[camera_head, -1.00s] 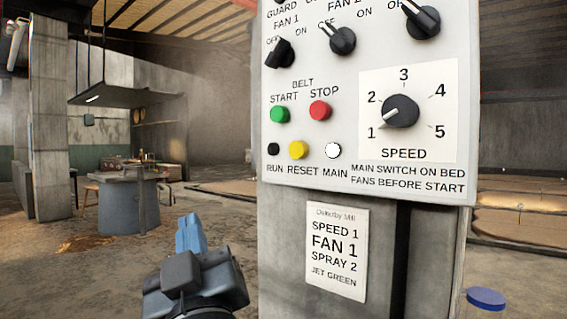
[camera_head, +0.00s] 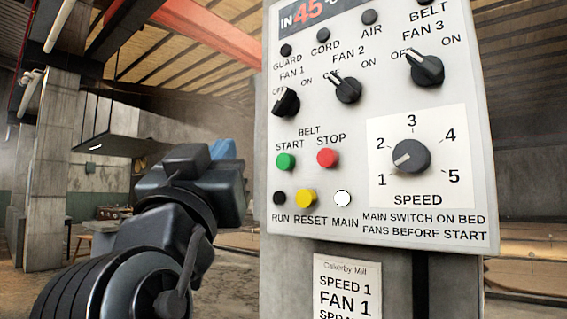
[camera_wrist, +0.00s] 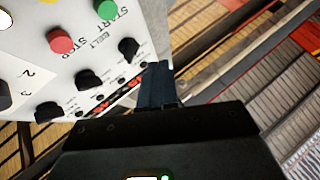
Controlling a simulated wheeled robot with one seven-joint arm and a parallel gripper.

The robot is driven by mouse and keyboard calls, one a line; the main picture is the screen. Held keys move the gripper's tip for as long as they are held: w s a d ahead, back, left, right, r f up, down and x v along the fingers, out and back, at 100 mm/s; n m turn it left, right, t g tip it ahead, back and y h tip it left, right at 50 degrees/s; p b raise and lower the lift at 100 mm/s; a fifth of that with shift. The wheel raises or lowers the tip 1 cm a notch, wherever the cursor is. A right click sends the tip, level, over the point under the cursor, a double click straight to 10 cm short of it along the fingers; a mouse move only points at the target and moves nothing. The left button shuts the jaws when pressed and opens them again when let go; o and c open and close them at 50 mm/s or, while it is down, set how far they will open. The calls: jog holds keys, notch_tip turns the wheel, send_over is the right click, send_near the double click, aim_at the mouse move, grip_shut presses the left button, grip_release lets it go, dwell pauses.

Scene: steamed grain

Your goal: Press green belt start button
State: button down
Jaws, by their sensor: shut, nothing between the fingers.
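The green belt START button (camera_head: 286,161) sits on the pale control panel (camera_head: 380,215), left of the red STOP button (camera_head: 327,158). In the wrist view the green button (camera_wrist: 105,8) shows at the top edge, with the red button (camera_wrist: 60,40) beside it. My gripper (camera_head: 223,149) is left of the panel, at about the green button's height in the picture. Its blue fingers (camera_wrist: 155,85) are shut and empty, with their tips just past the panel's edge in the wrist view. They appear apart from the green button; their depth is hard to tell.
The FAN 1 knob (camera_head: 286,102) is above the green button. The yellow RESET button (camera_head: 305,199) and black RUN lamp (camera_head: 279,198) are below. A SPEED dial (camera_head: 411,156) is at right. A concrete pillar (camera_head: 45,180) stands farther back.

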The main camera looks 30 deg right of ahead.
aim_at(276, 164)
jog(key=shift+d, duration=0.1)
jog(key=w+d+p, duration=0.2)
jog(key=d+p, duration=0.1)
jog(key=d, duration=0.5)
jog(key=shift+w+p, duration=0.3)
jog(key=shift+w, duration=0.1)
jog(key=shift+d, duration=0.2)
dwell(1.7)
jog(key=shift+w+d, duration=0.1)
jog(key=shift+d, duration=0.15)
jog(key=shift+w+d, duration=0.15)
jog(key=shift+d, duration=0.35)
dwell(1.0)
jog(key=shift+a, duration=0.1)
jog(key=shift+s+a+b, duration=0.3)
jog(key=shift+a+b, duration=0.45)
jog(key=shift+a, duration=0.15)
